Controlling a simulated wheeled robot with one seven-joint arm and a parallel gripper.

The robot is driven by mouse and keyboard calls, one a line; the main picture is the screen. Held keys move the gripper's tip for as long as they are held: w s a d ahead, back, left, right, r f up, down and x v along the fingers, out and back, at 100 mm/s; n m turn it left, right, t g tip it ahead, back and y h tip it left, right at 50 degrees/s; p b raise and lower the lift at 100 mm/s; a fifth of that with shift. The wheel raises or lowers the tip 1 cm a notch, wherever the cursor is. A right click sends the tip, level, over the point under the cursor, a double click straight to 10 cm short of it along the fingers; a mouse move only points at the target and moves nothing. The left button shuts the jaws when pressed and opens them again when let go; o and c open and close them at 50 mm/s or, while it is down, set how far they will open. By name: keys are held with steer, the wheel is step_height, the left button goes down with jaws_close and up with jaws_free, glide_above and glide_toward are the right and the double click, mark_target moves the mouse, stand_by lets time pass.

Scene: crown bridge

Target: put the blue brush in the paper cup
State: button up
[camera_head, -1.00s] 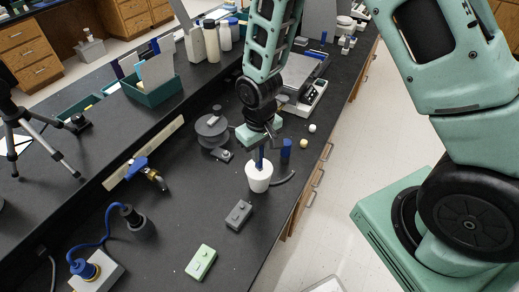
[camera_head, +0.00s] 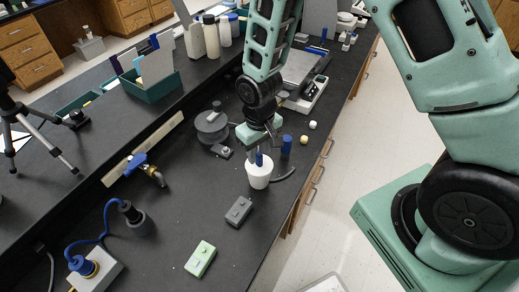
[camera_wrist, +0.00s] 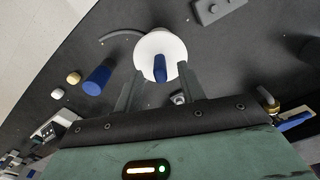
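The white paper cup (camera_head: 258,176) stands upright on the black bench below my gripper (camera_head: 262,149). The blue brush (camera_head: 259,159) is in the cup with its upper end showing above the rim; its lower part is hidden. In the wrist view the brush (camera_wrist: 160,68) shows against the white cup (camera_wrist: 158,45), between my gripper's two fingers (camera_wrist: 160,75). The fingers are spread, with a gap on each side of the brush.
A blue cylinder (camera_head: 286,145) and a dark curved piece (camera_head: 284,175) lie close right of the cup. A grey box (camera_head: 238,211) and a green box (camera_head: 200,259) are nearer the front. A grey round device (camera_head: 211,126) and a brass tap (camera_head: 157,177) are to the left.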

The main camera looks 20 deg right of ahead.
step_height(320, 180, up, 17)
steer(key=b, duration=0.1)
steer(key=shift+r, duration=0.2)
stand_by(0.3)
